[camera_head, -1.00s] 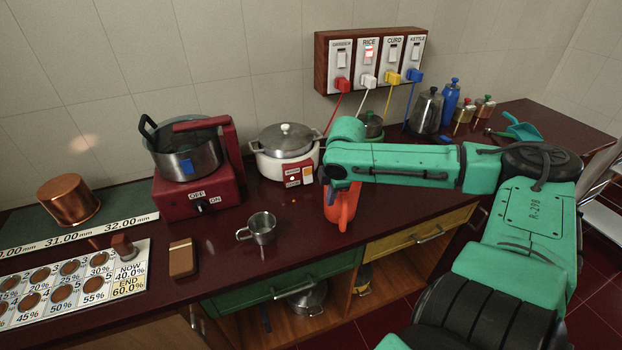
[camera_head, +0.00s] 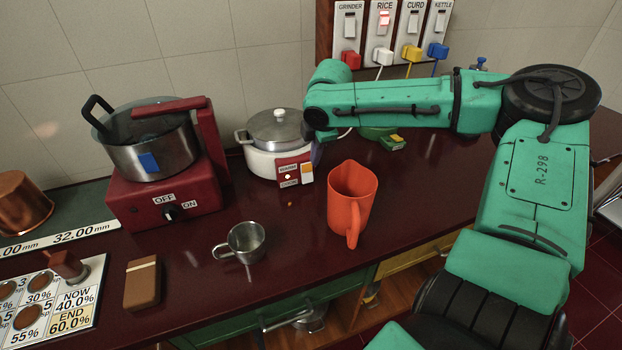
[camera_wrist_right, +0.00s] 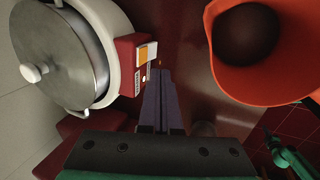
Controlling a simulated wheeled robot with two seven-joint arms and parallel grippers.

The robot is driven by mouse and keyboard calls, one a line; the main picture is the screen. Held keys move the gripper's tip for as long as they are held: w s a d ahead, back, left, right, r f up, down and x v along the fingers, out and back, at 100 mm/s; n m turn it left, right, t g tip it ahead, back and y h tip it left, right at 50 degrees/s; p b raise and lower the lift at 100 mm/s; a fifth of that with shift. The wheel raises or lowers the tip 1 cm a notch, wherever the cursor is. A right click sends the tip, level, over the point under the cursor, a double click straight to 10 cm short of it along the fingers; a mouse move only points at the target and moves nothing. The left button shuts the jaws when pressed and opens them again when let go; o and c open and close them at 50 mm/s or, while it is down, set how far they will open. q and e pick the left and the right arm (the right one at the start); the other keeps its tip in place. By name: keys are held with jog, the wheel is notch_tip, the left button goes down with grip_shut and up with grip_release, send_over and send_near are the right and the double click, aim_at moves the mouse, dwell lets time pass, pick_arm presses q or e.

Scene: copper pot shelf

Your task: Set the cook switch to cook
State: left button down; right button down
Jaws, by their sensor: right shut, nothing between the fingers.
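The white rice cooker (camera_head: 262,163) with a steel lid stands on the counter. Its red front panel (camera_head: 290,172) carries two labels, the lower reading COOK, and a white-and-orange switch piece (camera_head: 307,173) at its right side. In the right wrist view the panel (camera_wrist_right: 127,66) and switch piece (camera_wrist_right: 148,52) lie just left of the fingertips. My right gripper (camera_head: 317,152) is shut and empty, pointing down beside the panel; its fingers (camera_wrist_right: 161,78) appear close together. Whether they touch the switch is unclear. My left gripper is out of view.
An orange jug (camera_head: 352,193) stands close to the right of the cooker. A steel cup (camera_head: 244,241) is in front. A red burner unit (camera_head: 160,196) with a steel pot is at the left. The wall board has a RICE switch (camera_head: 384,19) lit red.

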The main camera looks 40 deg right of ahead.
aim_at(310, 179)
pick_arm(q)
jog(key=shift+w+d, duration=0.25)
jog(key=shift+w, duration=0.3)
pick_arm(e)
jog(key=x, duration=1)
jog(key=shift+d+f, duration=0.1)
jog(key=shift+d, duration=0.15)
jog(key=shift+t+b, duration=0.3)
jog(key=shift+a+r, duration=0.2)
jog(key=shift+r, duration=0.05)
jog(key=shift+w+d+r+p, duration=0.1)
jog(key=shift+d+r+p, duration=0.3)
jog(key=shift+p, duration=0.1)
jog(key=shift+a+r+p, duration=0.1)
jog(key=shift+r+p, duration=0.25)
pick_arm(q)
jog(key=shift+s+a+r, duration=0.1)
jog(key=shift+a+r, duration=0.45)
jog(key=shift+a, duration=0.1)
pick_arm(e)
jog(key=shift+a, duration=0.1)
